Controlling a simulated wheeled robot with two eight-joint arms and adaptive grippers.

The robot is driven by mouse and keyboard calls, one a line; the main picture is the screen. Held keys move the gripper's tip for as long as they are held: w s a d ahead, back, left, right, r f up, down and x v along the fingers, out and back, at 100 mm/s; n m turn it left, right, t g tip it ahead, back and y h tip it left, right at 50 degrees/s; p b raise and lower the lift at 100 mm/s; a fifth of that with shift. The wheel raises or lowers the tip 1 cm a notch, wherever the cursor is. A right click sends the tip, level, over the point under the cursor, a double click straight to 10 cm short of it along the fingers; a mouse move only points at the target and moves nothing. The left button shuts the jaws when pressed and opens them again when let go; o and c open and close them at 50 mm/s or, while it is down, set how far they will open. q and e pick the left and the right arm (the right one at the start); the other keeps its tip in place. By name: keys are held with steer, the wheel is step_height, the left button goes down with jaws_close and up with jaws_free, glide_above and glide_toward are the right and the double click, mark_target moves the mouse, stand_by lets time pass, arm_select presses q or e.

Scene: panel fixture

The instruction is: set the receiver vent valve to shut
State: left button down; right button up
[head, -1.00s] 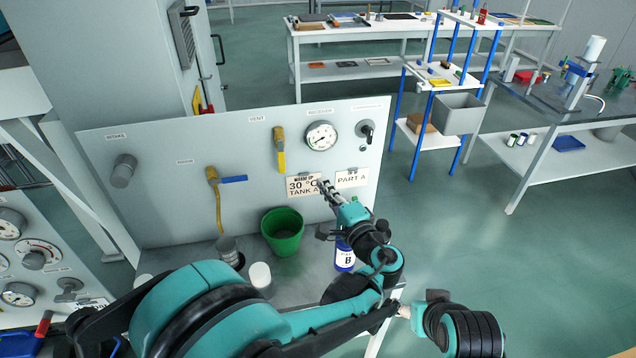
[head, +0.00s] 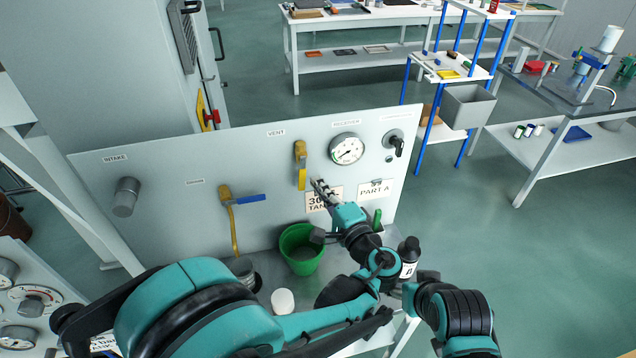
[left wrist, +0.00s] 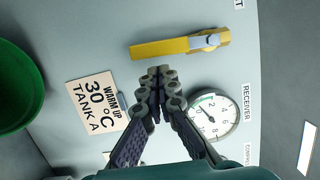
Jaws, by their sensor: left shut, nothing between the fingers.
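The vent valve (head: 301,165) is under the VENT label on the grey panel, and its yellow lever hangs straight down. In the left wrist view the yellow lever (left wrist: 165,48) crosses just ahead of my fingers, with its grey pivot at the right end. My left gripper (head: 319,186) is shut and empty, beside the lever's lower end, to its right in the head view. In the left wrist view the fingertips (left wrist: 158,75) are together, with a small picture gap to the lever; I cannot tell the depth. My right gripper is not in view.
A round gauge (head: 347,149) and a black knob (head: 396,143) are right of the lever. The WARM UP card (head: 318,203) is behind my gripper. A blue-levered valve (head: 240,199) is to the left. A green bucket (head: 299,254) and dark bottle (head: 409,250) stand below.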

mark_target(302, 184)
arm_select(q)
steer(key=shift+s+a+f+m+t+b, duration=0.1)
steer(key=shift+s+a+m+t+b, duration=0.1)
steer(key=shift+a+m+b, duration=0.5)
steer(key=shift+s+a+f+m+t+b, duration=0.2)
steer(key=shift+a+m, duration=0.15)
steer(key=shift+m, duration=0.6)
steer(key=shift+s+a+f+m+t+b, duration=0.1)
steer(key=shift+a+m+t+b, duration=0.1)
steer(key=shift+a+m+b, duration=0.5)
steer(key=s+a+r+m+t+h, duration=0.1)
steer(key=a+r+m+t+h, duration=0.2)
steer(key=m, duration=1.1)
steer(key=a+r, duration=0.1)
steer(key=a, duration=0.1)
steer(key=shift+s+a+r+p, duration=0.15)
steer(key=shift+s+a+p, duration=0.15)
steer(key=shift+s+p, duration=0.1)
steer(key=shift+r, duration=0.15)
